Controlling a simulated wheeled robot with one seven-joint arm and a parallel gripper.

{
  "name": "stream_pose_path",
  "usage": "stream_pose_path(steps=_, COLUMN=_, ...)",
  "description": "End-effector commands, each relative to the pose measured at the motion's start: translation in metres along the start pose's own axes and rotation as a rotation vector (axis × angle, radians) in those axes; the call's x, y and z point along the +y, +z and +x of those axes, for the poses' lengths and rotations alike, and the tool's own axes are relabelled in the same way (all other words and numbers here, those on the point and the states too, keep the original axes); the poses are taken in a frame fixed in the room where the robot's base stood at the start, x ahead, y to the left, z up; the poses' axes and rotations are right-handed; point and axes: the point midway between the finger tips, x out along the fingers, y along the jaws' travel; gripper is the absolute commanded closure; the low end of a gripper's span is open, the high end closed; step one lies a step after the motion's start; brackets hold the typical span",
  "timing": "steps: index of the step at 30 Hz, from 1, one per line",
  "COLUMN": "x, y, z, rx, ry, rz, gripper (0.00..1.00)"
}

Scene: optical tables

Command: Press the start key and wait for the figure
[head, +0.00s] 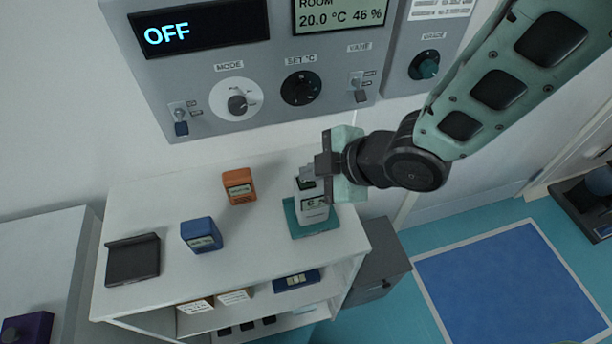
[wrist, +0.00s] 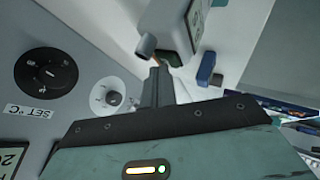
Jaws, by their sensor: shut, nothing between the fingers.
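A small white instrument (head: 313,214) with little greenish displays stands upright on a teal base (head: 295,227), on the shelf top. A dim character shows on its front, too small to read surely. My gripper (head: 312,172) is at its upper part, partly covering it; I cannot tell whether they touch. In the wrist view the shut, empty fingers (wrist: 160,78) point toward the white instrument (wrist: 180,22), which has a grey stub (wrist: 145,43) on its side. No start key can be made out for certain; part of the instrument is behind my gripper.
A grey wall panel (head: 200,75) with knobs and switches hangs behind; its display (head: 200,27) reads OFF. An orange box (head: 239,186), a blue box (head: 202,235) and a black holder (head: 133,261) stand on the white shelf (head: 165,205). Blue floor mat (head: 515,285) lies right.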

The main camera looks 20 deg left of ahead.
Motion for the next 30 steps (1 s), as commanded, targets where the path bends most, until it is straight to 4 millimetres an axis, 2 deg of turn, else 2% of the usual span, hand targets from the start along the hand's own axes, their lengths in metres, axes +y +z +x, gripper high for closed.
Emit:
stream_pose_path(steps=7, x=0.007, y=-0.007, z=-0.01, rx=0.0, ry=0.001, rz=0.0, gripper=1.0)
stream_pose_path(steps=20, x=0.009, y=-0.008, z=-0.012, rx=0.0, ry=0.0, rz=0.0, gripper=1.0)
stream_pose_path(steps=30, x=0.024, y=-0.024, z=-0.033, rx=0.001, ry=0.001, rz=0.0, gripper=1.0)
